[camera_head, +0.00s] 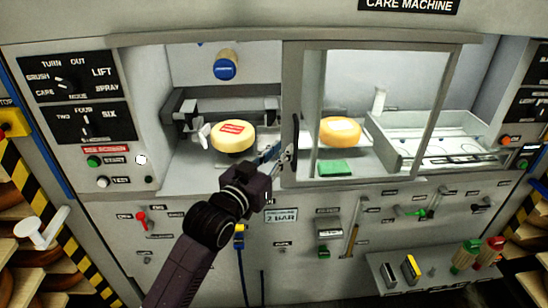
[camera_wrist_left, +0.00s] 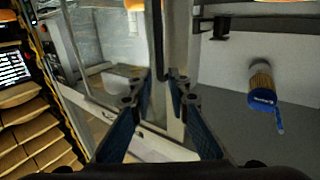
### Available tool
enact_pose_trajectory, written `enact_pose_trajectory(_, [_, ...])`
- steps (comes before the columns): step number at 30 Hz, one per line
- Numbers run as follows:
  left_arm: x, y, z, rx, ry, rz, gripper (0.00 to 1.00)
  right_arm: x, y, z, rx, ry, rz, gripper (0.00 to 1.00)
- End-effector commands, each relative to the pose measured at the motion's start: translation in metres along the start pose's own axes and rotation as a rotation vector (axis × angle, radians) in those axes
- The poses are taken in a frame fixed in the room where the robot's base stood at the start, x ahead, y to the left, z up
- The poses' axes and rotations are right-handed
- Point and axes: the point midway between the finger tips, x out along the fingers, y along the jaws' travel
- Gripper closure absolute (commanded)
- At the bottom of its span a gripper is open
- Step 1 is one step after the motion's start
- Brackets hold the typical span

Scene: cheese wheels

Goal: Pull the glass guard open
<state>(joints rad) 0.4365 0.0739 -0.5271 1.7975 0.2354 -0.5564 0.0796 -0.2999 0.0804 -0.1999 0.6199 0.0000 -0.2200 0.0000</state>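The glass guard (camera_head: 386,95) is a clear pane in a grey frame. It covers the right part of the machine's opening, and the left part is uncovered. A dark upright handle (camera_head: 296,135) is on the frame's left post; it also shows in the left wrist view (camera_wrist_left: 157,40). My left gripper (camera_head: 283,158) is at the handle's lower end. In the left wrist view its two blue-padded fingers (camera_wrist_left: 160,92) are apart, with the handle and post between or just beyond their tips. I cannot tell whether they touch it. My right gripper is not in view.
A yellow cheese wheel (camera_head: 233,137) with a red label sits in the uncovered left bay. Another wheel (camera_head: 340,131) and a green block (camera_head: 335,168) are behind the glass. A white tray (camera_head: 440,150) stands at the right. A blue-capped cylinder (camera_head: 225,68) juts from the back wall.

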Motion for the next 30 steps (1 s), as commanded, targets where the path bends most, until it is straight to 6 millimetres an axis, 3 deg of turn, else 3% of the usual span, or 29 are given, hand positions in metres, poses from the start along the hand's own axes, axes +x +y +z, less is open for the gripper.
enact_pose_trajectory(7, [-0.027, 0.0, 0.0, 0.0, 0.0, 0.0, 0.84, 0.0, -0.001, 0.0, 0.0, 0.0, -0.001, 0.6])
enact_pose_trajectory(18, [-0.031, 0.0, 0.0, 0.0, -0.001, 0.0, 0.84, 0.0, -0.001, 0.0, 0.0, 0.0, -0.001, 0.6])
enact_pose_trajectory(21, [-0.03, -0.003, 0.009, -0.004, -0.012, -0.006, 0.84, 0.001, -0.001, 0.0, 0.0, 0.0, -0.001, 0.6])
enact_pose_trajectory(23, [-0.029, -0.009, 0.025, -0.01, -0.036, -0.019, 0.84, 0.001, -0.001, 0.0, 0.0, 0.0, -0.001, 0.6])
enact_pose_trajectory(26, [-0.028, -0.025, 0.075, -0.029, -0.107, -0.055, 0.84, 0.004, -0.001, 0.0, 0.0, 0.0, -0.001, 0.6])
enact_pose_trajectory(30, [-0.037, -0.051, 0.173, -0.062, -0.244, -0.121, 0.84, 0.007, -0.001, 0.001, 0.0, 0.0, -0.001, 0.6])
